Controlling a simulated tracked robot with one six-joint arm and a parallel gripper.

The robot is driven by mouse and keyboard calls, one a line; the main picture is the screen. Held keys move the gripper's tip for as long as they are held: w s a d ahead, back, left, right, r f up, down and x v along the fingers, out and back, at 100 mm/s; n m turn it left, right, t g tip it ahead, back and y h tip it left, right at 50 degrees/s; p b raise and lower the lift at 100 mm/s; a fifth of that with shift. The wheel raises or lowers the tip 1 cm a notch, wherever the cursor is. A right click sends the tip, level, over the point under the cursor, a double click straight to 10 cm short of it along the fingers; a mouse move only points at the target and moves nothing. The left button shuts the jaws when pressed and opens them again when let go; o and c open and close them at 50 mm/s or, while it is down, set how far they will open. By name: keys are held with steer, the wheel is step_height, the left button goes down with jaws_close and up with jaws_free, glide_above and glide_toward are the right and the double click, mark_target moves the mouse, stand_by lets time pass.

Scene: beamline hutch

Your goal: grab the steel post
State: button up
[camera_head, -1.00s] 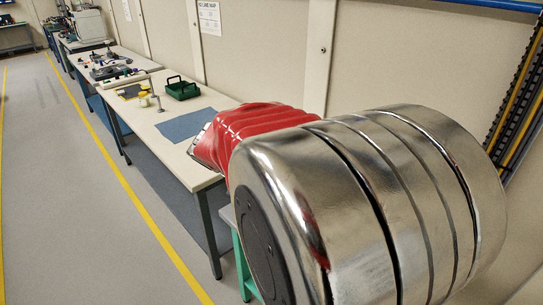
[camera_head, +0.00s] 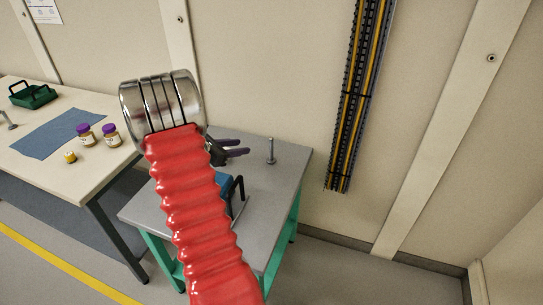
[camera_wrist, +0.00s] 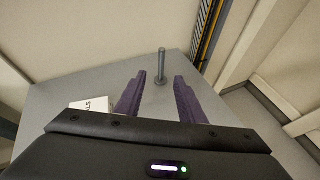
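The steel post (camera_head: 270,150) is a thin grey rod on a small round foot, standing upright near the back of the grey table. In the wrist view the steel post (camera_wrist: 161,66) stands beyond my fingertips, roughly in line with the gap between them. My gripper (camera_head: 240,147) points at it from the left, with its dark purple fingers apart. In the wrist view my gripper (camera_wrist: 162,76) is open and nothing is between the fingers. The post and fingers do not touch.
A blue object with a black handle (camera_head: 228,188) is on the grey table (camera_head: 150,207), partly behind my arm. A white table at left holds jars (camera_head: 110,134), a blue mat (camera_head: 60,130) and a green caddy (camera_head: 33,95). A cable tray (camera_head: 358,95) runs down the wall.

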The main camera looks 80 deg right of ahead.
mark_target(271, 150)
steer(key=shift+n, duration=0.7)
steer(key=x, duration=0.3)
steer(key=f+x, duration=0.1)
steer(key=x, duration=0.1)
steer(key=shift+a, duration=0.3)
steer(key=x, duration=0.8)
steer(key=shift+s+d, duration=0.15)
steer(key=shift+d, duration=0.15)
steer(key=shift+r+x, duration=0.15)
steer(key=shift+x, duration=1.15)
steer(key=shift+r+x, duration=0.15)
steer(key=shift+x, duration=1.1)
steer(key=shift+d, duration=0.15)
